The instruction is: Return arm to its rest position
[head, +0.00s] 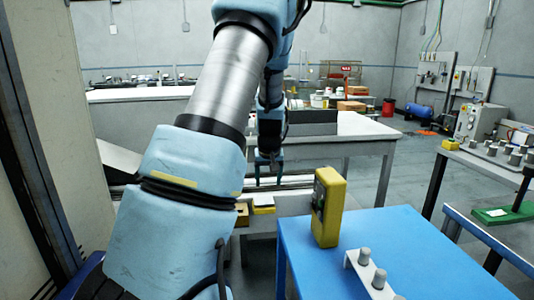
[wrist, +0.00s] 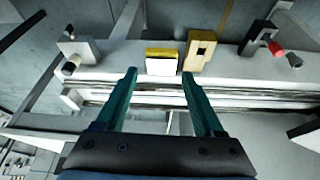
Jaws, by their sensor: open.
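My gripper (wrist: 159,73) is open in the wrist view, with nothing between its two green fingers. The fingers point toward a grey rail (wrist: 228,66) that bears a white and yellow block (wrist: 161,66) and a wooden block (wrist: 199,50). In the head view my gripper (head: 265,180) hangs fingers down beyond the blue table, above the same rail, near the yellow-topped block (head: 262,203). My blue and silver arm fills the left and middle of the head view and hides part of what lies behind it.
A yellow box-shaped device (head: 330,205) stands upright on the blue table (head: 430,250), by a white rack with grey knobs (head: 366,262). A tan wall panel (head: 60,130) is close at left.

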